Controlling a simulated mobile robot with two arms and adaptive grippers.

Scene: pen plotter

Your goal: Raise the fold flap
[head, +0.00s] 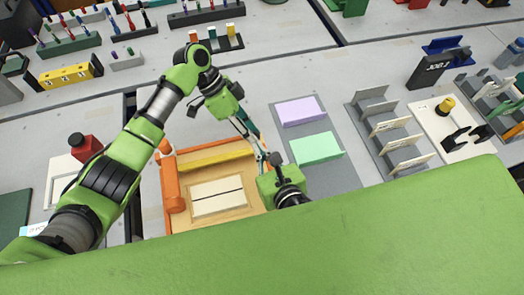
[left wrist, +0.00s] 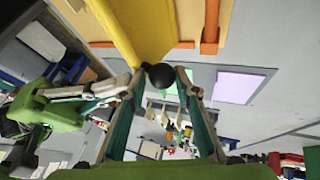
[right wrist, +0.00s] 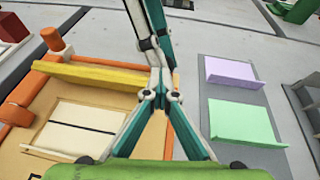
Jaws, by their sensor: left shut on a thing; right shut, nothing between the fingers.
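The fold flap (head: 215,159) is a yellow strip across the orange-edged tan board (head: 232,215); it also shows in the left wrist view (left wrist: 147,28) and the right wrist view (right wrist: 95,75). I cannot tell its exact angle. A black ball knob (left wrist: 160,75) is at its end. My left gripper (left wrist: 160,74) is shut on this knob; in the head view it reaches down to the flap's right end. My right gripper (right wrist: 160,95) is shut and empty, just in front of the left fingertips. The fingers hide the knob in the right wrist view.
A cream sheet with a dark middle line (head: 217,196) lies on the board. A grey mat to the right holds a lilac pad (head: 300,110) and a mint pad (head: 316,148). Grey dividers (head: 390,130) stand farther right. An orange roller (head: 171,185) is at the board's left.

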